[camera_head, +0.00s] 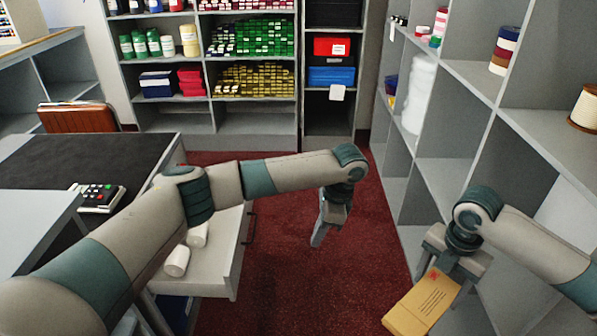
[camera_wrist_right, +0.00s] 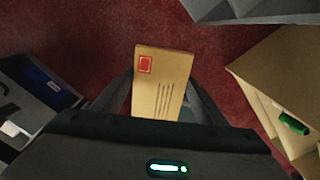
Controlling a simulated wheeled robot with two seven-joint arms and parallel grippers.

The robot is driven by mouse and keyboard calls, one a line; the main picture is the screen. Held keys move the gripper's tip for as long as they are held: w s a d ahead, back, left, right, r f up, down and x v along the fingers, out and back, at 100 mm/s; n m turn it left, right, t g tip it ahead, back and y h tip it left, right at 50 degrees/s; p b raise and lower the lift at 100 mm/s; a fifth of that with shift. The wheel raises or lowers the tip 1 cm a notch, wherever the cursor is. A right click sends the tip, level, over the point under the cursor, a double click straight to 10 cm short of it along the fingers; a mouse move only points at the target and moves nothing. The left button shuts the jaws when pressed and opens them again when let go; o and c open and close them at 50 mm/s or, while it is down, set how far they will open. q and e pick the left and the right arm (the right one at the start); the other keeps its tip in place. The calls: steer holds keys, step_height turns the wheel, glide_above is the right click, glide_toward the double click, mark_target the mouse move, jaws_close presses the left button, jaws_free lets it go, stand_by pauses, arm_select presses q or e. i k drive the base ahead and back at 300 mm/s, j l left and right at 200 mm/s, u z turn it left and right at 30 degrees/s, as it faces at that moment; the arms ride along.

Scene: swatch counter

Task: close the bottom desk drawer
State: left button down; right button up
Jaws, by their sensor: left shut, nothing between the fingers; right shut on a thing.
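A light grey desk drawer (camera_head: 215,275) stands pulled out from the desk at the lower left, with a dark handle (camera_head: 250,228) on its front. White rolls (camera_head: 177,261) lie in it, and my left arm hides part of it. I cannot tell whether it is the bottom drawer; a dark blue thing (camera_head: 175,312) shows below it. My left gripper (camera_head: 318,238) is shut and empty, pointing down over the carpet, right of the handle and apart from it. My right gripper (camera_head: 447,277) is shut on a tan envelope (camera_head: 422,303), which also shows in the right wrist view (camera_wrist_right: 161,85).
The desk top (camera_head: 85,160) holds a calculator (camera_head: 97,196). A brown case (camera_head: 78,118) stands behind it. Grey shelves (camera_head: 440,175) line the right side, close to my right arm. Red carpet (camera_head: 300,280) lies clear between desk and shelves.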

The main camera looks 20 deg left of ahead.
mark_target(213, 270)
steer(key=i+j, duration=1.05)
steer(key=j, duration=0.2)
